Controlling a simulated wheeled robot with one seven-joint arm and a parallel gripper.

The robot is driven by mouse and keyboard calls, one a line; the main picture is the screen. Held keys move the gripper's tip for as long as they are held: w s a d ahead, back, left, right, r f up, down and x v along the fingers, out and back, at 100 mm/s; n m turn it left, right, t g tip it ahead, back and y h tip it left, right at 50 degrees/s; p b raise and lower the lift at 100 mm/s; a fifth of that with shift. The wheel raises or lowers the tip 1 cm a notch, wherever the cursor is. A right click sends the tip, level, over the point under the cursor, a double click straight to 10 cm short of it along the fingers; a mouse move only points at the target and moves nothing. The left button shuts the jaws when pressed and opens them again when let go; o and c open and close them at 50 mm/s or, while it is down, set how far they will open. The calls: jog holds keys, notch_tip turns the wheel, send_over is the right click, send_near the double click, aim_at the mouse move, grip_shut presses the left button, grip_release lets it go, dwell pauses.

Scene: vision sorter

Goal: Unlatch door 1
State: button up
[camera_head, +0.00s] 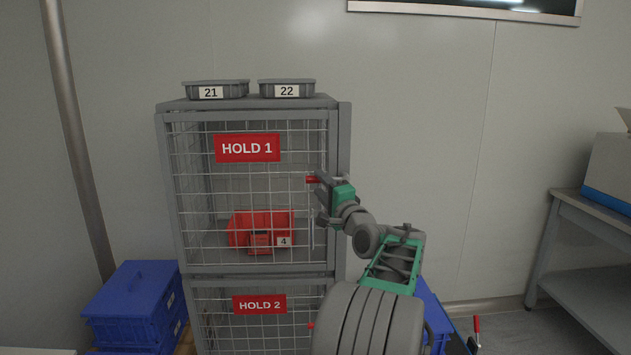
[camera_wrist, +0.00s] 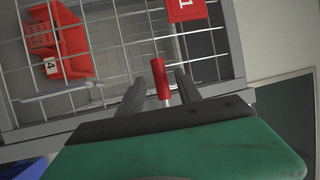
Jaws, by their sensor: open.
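Door 1 (camera_head: 200,190) is a grey-framed wire mesh door with a red "HOLD 1" sign (camera_head: 247,148), and it appears closed. Its latch has a red handle (camera_head: 312,180) at the right edge of the door. In the wrist view the red latch handle (camera_wrist: 161,82) stands between the two dark fingers of my gripper (camera_wrist: 159,88). My gripper (camera_head: 318,190) is open at the latch, with a finger on each side of the handle. I cannot tell whether either finger touches it.
A red bin labelled 4 (camera_head: 240,232) sits behind the mesh. Grey trays 21 (camera_head: 232,85) and 22 (camera_head: 303,84) stand on top of the cage. The "HOLD 2" door (camera_head: 220,320) is below. Blue crates (camera_head: 130,310) stand at left, a grey table (camera_head: 590,225) at right.

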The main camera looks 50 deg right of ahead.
aim_at(317, 182)
jog(key=x, duration=0.3)
jog(key=shift+w+d, duration=0.15)
jog(key=shift+w, duration=0.15)
grip_shut()
dwell(1.2)
